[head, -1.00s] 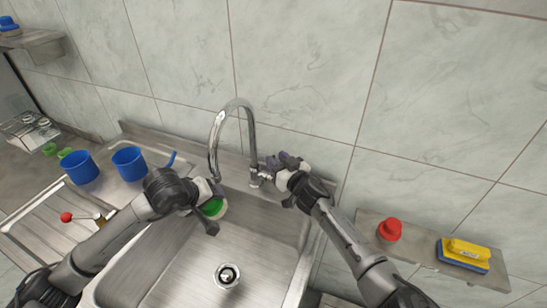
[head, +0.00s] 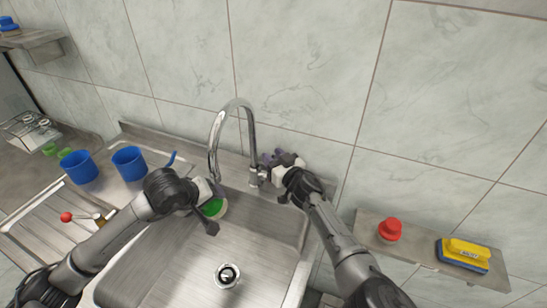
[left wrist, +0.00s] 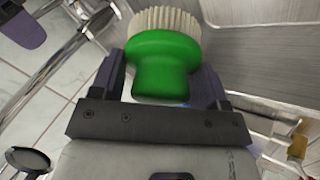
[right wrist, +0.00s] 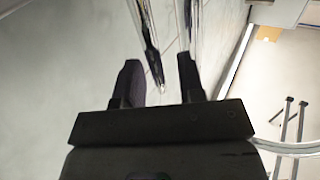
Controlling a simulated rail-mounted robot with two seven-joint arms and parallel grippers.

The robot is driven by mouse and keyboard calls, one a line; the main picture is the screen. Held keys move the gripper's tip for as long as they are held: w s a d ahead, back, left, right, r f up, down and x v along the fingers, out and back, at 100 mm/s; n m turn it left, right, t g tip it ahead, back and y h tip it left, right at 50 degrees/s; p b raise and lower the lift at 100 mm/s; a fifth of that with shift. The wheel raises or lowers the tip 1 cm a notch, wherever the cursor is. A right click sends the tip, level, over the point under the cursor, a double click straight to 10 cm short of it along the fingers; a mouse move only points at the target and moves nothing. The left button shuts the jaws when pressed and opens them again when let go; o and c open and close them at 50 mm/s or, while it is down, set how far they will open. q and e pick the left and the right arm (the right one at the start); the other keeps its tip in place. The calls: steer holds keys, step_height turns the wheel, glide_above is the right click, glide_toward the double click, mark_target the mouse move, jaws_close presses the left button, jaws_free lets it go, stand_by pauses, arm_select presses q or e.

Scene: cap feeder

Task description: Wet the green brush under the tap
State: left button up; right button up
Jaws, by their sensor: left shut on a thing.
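The green brush (head: 212,207) with pale bristles is held over the sink, just below the tap's spout end. It fills the top of the left wrist view (left wrist: 163,62), between the fingers. My left gripper (head: 213,193) is shut on it. The chrome tap (head: 250,130) arches over the sink's back edge. I can make out no water stream. My right gripper (head: 270,160) is beside the tap's base, near its handle side. In the right wrist view its fingers (right wrist: 158,82) are apart, with chrome tap parts (right wrist: 150,55) beyond and between them. Contact is unclear.
The sink basin (head: 268,225) is clear around the drain (head: 227,275). Two blue cups (head: 128,163) stand on the left drainboard. A red-and-white item (head: 67,217) lies nearby. A right shelf (head: 415,250) holds a red object (head: 390,229) and a yellow-and-blue sponge (head: 464,254).

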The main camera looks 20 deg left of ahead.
steer(key=shift+c, duration=0.5)
jaws_close()
steer(key=shift+s, duration=0.1)
steer(key=shift+s+f, duration=0.15)
steer(key=shift+s+n+t+y, duration=0.3)
steer(key=shift+s+n, duration=0.1)
steer(key=shift+n, duration=0.2)
steer(key=shift+o, duration=0.5)
jaws_free()
steer(key=shift+d, duration=0.15)
